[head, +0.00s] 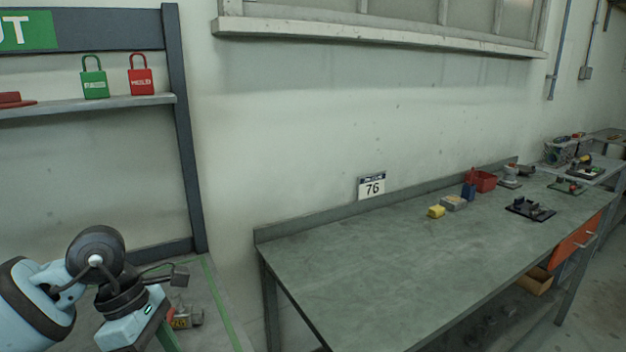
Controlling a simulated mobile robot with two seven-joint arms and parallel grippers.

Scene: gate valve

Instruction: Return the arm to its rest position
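My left arm comes in from the lower left, with a pale blue and dark wrist. My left gripper (150,334) is low in the picture and cut off by the bottom edge, so I cannot see whether its fingers are open or shut. It is over or beside the near left bench. My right arm and gripper are not in view.
A dark-framed rack holds a shelf (135,101) with a green padlock (95,83) and a red padlock (141,80). A long workbench (340,275) stands to the right, its near part bare. A yellow block (436,211) and a red bin (482,181) sit farther along.

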